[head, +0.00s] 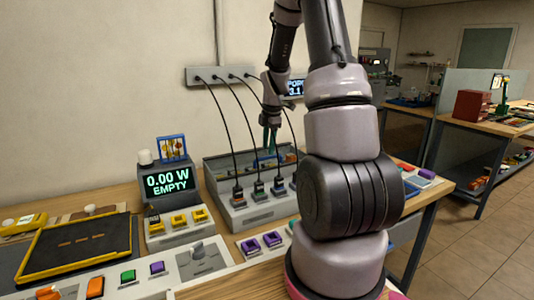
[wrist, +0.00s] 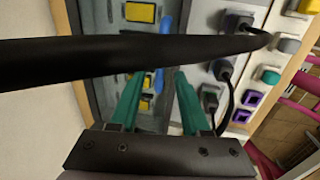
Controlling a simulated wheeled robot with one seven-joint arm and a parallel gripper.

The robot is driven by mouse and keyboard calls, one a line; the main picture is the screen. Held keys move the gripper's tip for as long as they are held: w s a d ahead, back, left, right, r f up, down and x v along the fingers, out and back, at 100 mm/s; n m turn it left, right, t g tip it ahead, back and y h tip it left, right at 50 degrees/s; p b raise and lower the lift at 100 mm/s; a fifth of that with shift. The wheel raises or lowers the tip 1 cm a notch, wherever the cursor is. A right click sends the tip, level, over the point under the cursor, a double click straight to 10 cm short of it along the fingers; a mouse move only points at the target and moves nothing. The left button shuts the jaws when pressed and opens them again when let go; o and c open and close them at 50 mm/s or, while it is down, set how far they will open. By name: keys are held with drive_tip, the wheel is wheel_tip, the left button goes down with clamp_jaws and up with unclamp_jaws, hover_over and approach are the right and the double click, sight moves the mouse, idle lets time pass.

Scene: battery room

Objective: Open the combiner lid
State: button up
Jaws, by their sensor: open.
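The combiner appears to be the long grey box (head: 222,166) on the bench, with several black cables plugged into its front. Coloured pieces show inside its upper part; I cannot make out a separate lid or tell its position. My gripper (head: 269,146) points down over the middle of the box, its green fingertips near the interior. In the wrist view my gripper (wrist: 158,82) is open with nothing held between its fingers. Yellow blocks (wrist: 140,13) and a blue strip (wrist: 160,80) lie beyond the fingers. My arm hides the box's right end.
Black cables (head: 223,120) hang from a wall strip (head: 215,76) around my gripper. One cable (wrist: 100,60) crosses the wrist view close up. A meter (head: 168,183) reading "0.00 W EMPTY" stands left of the box. Purple switches (head: 250,246) sit in front.

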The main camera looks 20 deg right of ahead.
drive_tip(key=shift+w+f, duration=0.15)
drive_tip(key=shift+f, duration=0.75)
drive_tip(key=shift+w+f, duration=0.15)
drive_tip(key=shift+f, duration=0.7)
clamp_jaws()
